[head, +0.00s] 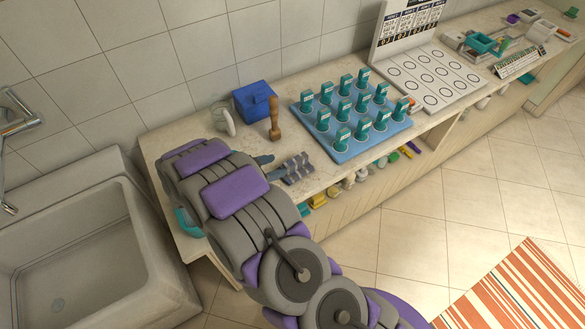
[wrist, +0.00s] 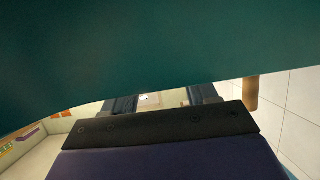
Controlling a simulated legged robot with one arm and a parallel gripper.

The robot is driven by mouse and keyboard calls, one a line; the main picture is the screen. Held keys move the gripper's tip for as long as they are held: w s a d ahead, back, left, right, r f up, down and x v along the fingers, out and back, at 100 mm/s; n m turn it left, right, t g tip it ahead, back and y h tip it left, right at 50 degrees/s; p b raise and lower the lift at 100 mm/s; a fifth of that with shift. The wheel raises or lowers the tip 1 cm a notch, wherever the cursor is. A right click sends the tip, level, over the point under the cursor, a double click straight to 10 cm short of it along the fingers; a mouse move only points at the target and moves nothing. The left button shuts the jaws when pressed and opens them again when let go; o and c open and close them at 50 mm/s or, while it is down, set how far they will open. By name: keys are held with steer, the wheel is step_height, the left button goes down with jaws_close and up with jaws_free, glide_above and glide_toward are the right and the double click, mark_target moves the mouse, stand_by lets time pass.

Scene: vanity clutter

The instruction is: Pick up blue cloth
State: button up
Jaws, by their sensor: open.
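A small blue-grey striped, folded item (head: 297,168) lies near the front edge of the counter in the head view. It looks like the blue cloth, but I cannot be sure. My arm reaches across the left end of the counter, just left of this item, and mostly hides my gripper there. In the wrist view my gripper (wrist: 162,100) shows two dark fingers spread apart, with nothing seen between them. A large dark teal surface fills the top of that view, very close to the camera, and I cannot tell what it is.
A blue box (head: 255,104), a wooden-handled tool (head: 274,122) and a pale rounded item (head: 223,120) stand behind my arm. A blue tray (head: 352,152) of teal pieces is to the right. A sink (head: 150,235) is at left. Small items fill the shelf below.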

mark_target(288, 163)
steer(key=b+x, duration=0.1)
steer(key=x, duration=0.3)
steer(key=shift+s+d, duration=0.2)
steer(key=shift+w+d+f, duration=0.15)
steer(key=shift+w+f, duration=0.2)
steer(key=shift+w, duration=0.2)
steer(key=shift+d, duration=0.2)
steer(key=shift+d+r, duration=0.1)
steer(key=shift+d, duration=0.2)
steer(key=c, duration=0.4)
steer(key=shift+a, duration=0.25)
jaws_close()
